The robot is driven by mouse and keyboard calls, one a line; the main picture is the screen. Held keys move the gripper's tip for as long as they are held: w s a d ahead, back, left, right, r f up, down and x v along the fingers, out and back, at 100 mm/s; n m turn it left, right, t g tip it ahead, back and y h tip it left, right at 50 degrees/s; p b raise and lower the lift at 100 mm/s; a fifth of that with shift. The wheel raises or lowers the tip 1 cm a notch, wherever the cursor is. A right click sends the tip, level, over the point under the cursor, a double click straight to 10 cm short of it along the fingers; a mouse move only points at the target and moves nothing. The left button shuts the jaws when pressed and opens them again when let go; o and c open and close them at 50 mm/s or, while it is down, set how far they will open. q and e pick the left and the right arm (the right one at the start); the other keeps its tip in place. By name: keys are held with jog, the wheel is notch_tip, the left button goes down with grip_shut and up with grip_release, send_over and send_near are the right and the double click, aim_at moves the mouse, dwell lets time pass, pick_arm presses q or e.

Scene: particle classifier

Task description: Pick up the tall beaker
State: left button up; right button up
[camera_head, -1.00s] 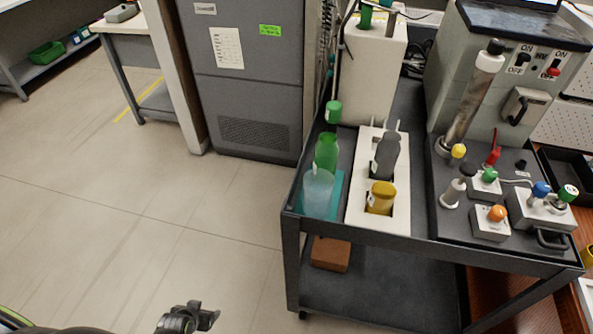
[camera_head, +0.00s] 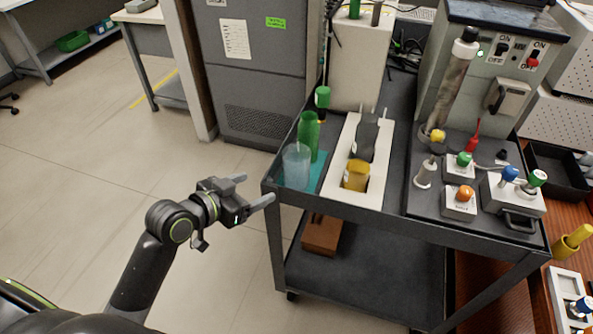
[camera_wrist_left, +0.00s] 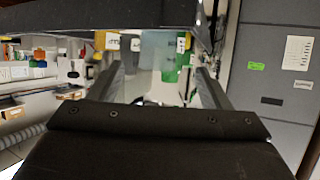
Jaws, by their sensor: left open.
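The tall beaker (camera_head: 296,168) is a translucent pale-blue vessel. It stands upright on a teal mat (camera_head: 318,181) at the left front corner of the dark cart. A green bottle (camera_head: 308,134) stands just behind it. My left gripper (camera_head: 254,189) is open and empty, just left of the cart's corner, with its fingers pointing towards the beaker but apart from it. My right gripper is not in view.
The cart's front rim (camera_head: 350,212) is raised beside my left gripper. A white rack (camera_head: 369,197) with a yellow and a grey container stands right of the beaker. A green-capped item (camera_head: 322,97) is behind. Free floor lies left of the cart.

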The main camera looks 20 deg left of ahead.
aim_at(287, 174)
pick_arm(q)
jog(key=x, duration=1.1)
jog(key=shift+f+p, duration=0.1)
jog(key=shift+p, duration=0.2)
jog(key=shift+p+x, duration=0.4)
jog(key=shift+x, duration=2.25)
jog(key=shift+c, duration=0.3)
jog(key=c, duration=0.7)
jog(key=shift+c, duration=1)
jog(key=shift+r, duration=0.35)
